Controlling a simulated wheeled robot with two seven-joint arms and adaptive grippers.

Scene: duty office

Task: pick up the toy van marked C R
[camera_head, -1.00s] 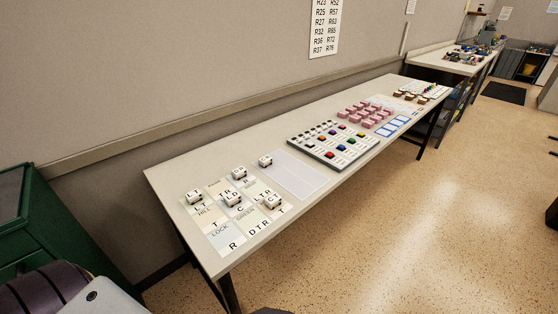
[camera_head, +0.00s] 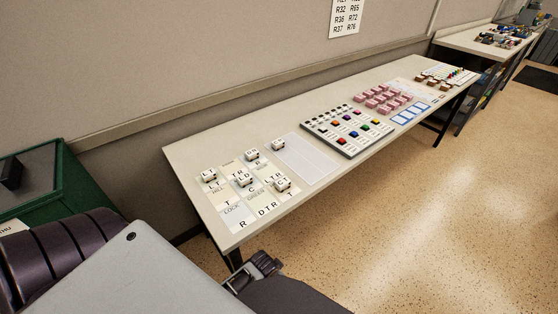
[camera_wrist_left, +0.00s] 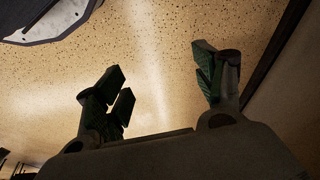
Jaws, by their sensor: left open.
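Several small white toy vans with black letters stand on lettered cards at the near left end of the table in the head view. One van (camera_head: 208,175) is at the left, one (camera_head: 251,155) at the back, and one (camera_head: 244,180) in the middle. Another van (camera_head: 282,184) is at the front right, and one (camera_head: 278,144) is apart, beside a pale sheet. The letters are too small to tell which is C R. My left gripper (camera_wrist_left: 162,80) is open and empty over the floor in the wrist view. My right gripper is not in view.
The long table (camera_head: 200,149) also holds a board of coloured pieces (camera_head: 349,130), pink blocks (camera_head: 380,98) and blue-edged cards (camera_head: 410,114). A green cabinet (camera_head: 75,185) stands at the left. A wall runs behind the table. The floor (camera_head: 400,220) in front is clear.

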